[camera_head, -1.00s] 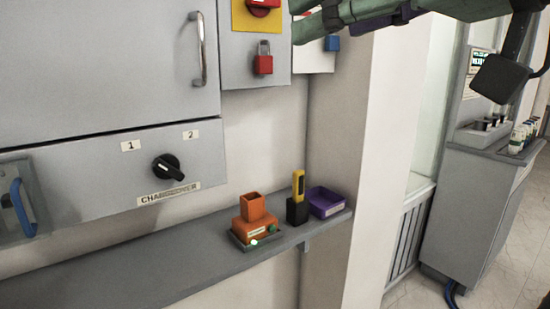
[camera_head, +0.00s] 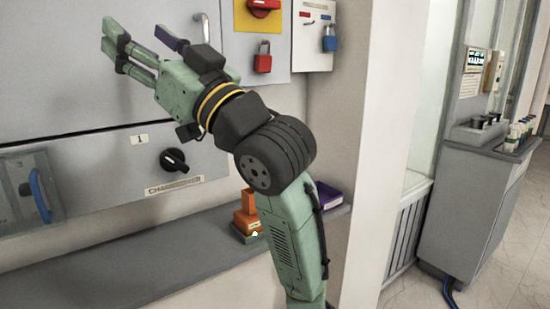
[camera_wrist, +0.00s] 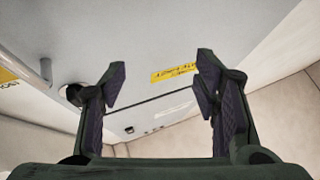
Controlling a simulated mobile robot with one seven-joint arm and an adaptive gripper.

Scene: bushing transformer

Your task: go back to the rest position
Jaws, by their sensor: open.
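My gripper (camera_head: 138,40) is raised in front of the grey cabinet (camera_head: 60,55) at the upper left of the head view, pointing up and left. Its fingers are spread, with nothing between them. In the wrist view the two dark finger pads (camera_wrist: 162,72) stand wide apart, with a grey panel beyond them. My forearm crosses the middle of the head view. It hides part of the shelf and the "2" beside the changeover switch (camera_head: 174,160).
An orange holder (camera_head: 247,222) and a purple bin (camera_head: 328,195) are on the shelf (camera_head: 150,262), partly behind my arm. A red padlock (camera_head: 263,57) and a blue padlock (camera_head: 330,40) hang at the upper middle. Open floor (camera_head: 490,240) lies at right.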

